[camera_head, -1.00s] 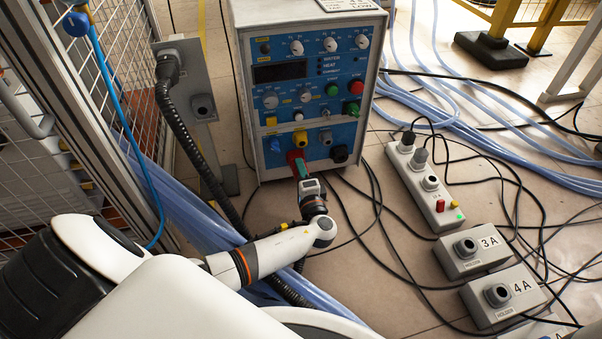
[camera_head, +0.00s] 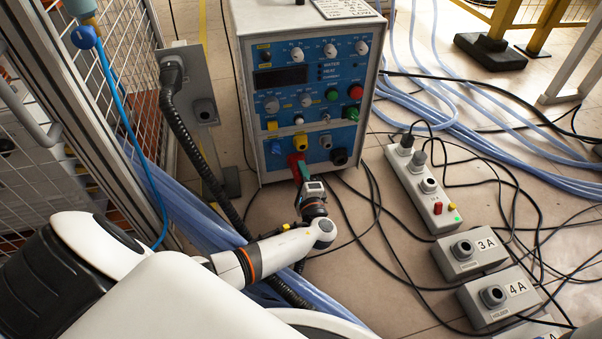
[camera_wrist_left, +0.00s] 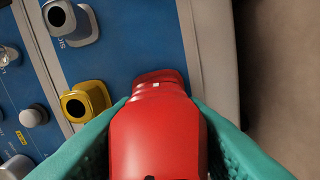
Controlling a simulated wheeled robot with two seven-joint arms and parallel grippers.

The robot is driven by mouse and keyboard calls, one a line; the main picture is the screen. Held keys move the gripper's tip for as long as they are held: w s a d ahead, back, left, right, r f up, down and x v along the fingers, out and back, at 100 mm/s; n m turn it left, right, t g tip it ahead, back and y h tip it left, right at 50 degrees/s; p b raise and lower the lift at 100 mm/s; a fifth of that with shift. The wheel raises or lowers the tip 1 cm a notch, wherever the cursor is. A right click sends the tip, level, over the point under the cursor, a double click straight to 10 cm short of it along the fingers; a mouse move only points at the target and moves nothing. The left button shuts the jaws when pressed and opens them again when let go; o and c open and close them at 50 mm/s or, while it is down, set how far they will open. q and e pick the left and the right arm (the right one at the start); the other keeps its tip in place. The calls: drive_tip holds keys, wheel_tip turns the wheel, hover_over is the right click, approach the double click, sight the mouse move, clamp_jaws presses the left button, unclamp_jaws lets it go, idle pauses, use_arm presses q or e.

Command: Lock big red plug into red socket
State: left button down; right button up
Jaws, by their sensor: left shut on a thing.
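The big red plug (camera_wrist_left: 158,135) fills the lower middle of the left wrist view. My left gripper (camera_head: 303,171) is shut on it, with a teal finger on each side. The plug's far end meets the red socket (camera_wrist_left: 158,77) on the blue panel, and the two look in line. I cannot tell how deep the plug sits or whether it is locked. In the head view, the red of plug and socket (camera_head: 296,162) shows low on the heater's front, partly behind the gripper. My right gripper is not in view.
A power strip (camera_head: 415,182) and grey holders (camera_head: 468,252) stand at right among loose cables. A mesh fence is at left.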

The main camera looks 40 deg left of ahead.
use_arm(q)
drive_tip(key=shift+m, duration=0.5)
drive_tip(key=shift+r+m+p, duration=0.15)
drive_tip(key=shift+m+p, duration=0.15)
drive_tip(key=shift+p, duration=0.15)
drive_tip(key=shift+m+p, duration=0.3)
drive_tip(key=shift+m, duration=0.2)
drive_tip(key=shift+a+m+p, duration=0.1)
drive_tip(key=shift+m+p, duration=0.3)
drive_tip(key=shift+m, duration=0.4)
